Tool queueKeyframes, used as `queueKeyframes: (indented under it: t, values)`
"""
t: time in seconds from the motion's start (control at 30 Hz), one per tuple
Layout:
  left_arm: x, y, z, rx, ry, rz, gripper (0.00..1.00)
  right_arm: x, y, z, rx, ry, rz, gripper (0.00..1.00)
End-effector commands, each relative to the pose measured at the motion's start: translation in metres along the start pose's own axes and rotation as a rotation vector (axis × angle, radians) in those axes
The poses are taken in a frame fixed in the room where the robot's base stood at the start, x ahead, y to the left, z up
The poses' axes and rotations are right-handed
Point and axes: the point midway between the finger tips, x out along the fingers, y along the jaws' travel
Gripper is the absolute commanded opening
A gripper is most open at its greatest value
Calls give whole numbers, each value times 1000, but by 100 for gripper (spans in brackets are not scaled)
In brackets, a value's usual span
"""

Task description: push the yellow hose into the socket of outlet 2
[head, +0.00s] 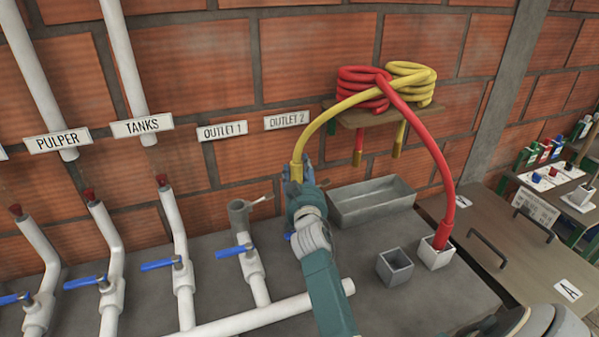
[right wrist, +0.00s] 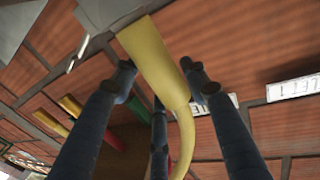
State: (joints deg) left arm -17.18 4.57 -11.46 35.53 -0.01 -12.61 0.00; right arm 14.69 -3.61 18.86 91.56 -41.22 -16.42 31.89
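The yellow hose (head: 330,118) runs from a coil on the wall shelf down to my right gripper (head: 297,175). My right gripper's fingers close around its thick end piece, which also shows in the right wrist view (right wrist: 155,62). That end is held above the counter, below the OUTLET 2 sign (head: 287,120). The socket of outlet 2 is hidden behind my right arm in the head view; only a bit of blue handle shows there. In the right wrist view a pale grey part (right wrist: 105,12) lies close to the hose end; I cannot tell whether they touch. My left gripper is not in view.
A grey open socket (head: 239,214) with a blue valve stands left of my arm, under the OUTLET 1 sign (head: 222,131). A grey trough (head: 372,207) lies behind. The red hose (head: 437,150) ends in a white square holder (head: 436,257), beside an empty grey one (head: 394,268).

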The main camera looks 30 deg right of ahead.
Motion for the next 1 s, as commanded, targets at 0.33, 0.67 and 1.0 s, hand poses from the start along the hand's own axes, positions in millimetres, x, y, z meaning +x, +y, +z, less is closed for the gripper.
queueKeyframes:
  t: [0.33, 0.67, 1.0]
  values:
    - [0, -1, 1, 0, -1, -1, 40, -2, 0, 7, -3, -13, 1, 61]
    - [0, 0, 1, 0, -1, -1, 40, -47, -1, 9, 0, -16, -1, 61]
    - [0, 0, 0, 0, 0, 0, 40, -77, 0, 2, 0, -6, 0, 61]
